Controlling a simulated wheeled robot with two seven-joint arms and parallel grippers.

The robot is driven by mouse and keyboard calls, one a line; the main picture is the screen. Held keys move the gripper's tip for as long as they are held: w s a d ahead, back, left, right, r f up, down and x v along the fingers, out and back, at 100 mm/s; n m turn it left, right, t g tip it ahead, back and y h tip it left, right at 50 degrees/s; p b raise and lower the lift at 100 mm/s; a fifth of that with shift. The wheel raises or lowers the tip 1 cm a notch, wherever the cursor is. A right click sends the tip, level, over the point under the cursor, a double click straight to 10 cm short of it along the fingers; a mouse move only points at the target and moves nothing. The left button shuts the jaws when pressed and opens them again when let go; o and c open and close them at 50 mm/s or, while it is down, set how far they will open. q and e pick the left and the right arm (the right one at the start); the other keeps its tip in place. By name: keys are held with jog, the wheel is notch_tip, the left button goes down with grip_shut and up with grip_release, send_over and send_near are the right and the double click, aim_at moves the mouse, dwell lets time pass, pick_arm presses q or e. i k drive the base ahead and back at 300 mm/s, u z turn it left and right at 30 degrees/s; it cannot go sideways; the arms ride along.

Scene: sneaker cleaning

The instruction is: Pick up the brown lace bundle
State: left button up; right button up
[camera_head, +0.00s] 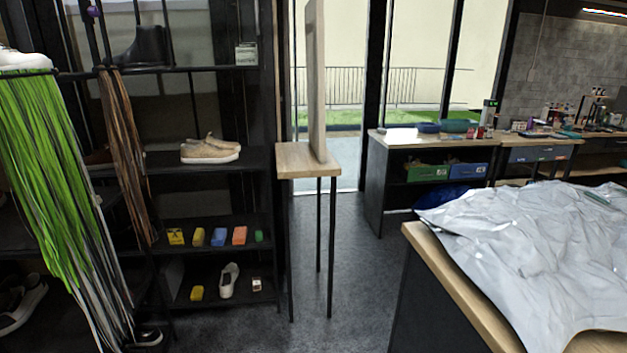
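The brown lace bundle (122,150) hangs in long strands from a dark rail at the left of the head view, in front of the black shelving. It hangs just right of a bundle of green laces (45,160) with grey and white strands below. The brown bundle's lower end hangs free, about level with the shelf of small boxes. Neither of my grippers shows in this view, so I cannot see whether they are open or shut.
A black shelf unit (262,160) holds tan shoes (210,150) and small coloured boxes. A narrow wooden stand (297,172) is in the middle. A table with a crumpled pale sheet (530,255) is at right. Grey floor (345,270) between is clear.

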aim_at(257, 283)
jog(key=u, duration=0.2)
jog(key=i, duration=2.15)
jog(key=u, duration=0.3)
